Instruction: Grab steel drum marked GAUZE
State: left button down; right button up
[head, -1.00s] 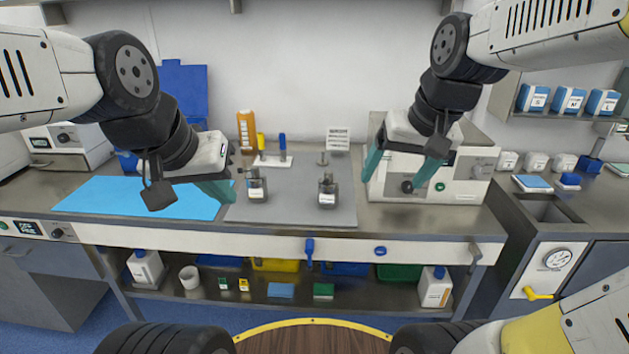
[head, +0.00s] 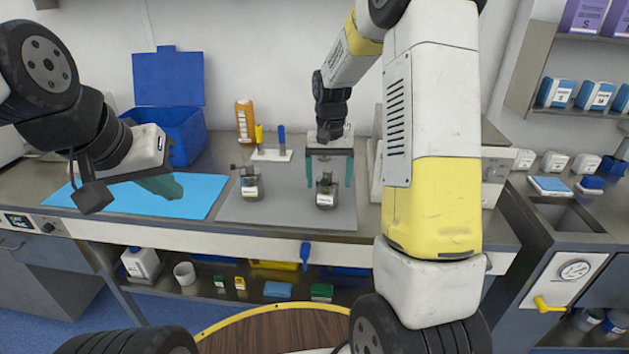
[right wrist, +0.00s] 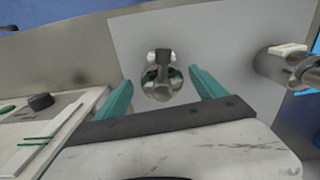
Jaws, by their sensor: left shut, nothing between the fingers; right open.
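Two small steel drums with white labels stand upright on the grey mat (head: 285,212), one at left (head: 251,188) and one at right (head: 326,198). The lettering is too small to read, so I cannot tell which says GAUZE. My right gripper (head: 330,178) is open, its teal fingers pointing down on either side of the right drum in the head view. In the right wrist view that drum (right wrist: 162,84) shows between the fingers, apart from both; the other drum (right wrist: 283,64) is at the right edge. My left gripper (head: 168,186) is shut and empty above the blue sheet.
An open blue bin (head: 172,128), an orange bottle (head: 244,122) and a white stand (head: 272,155) with yellow and blue items are at the back. A pale machine partly hidden by my right arm stands right of the mat. The mat's front is clear.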

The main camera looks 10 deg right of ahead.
aim_at(327, 193)
notch_tip(327, 193, down, 6)
jog(key=shift+w+a+r, duration=0.1)
jog(key=shift+w+r, duration=0.05)
jog(key=shift+r, duration=0.05)
jog(key=c, duration=1.7)
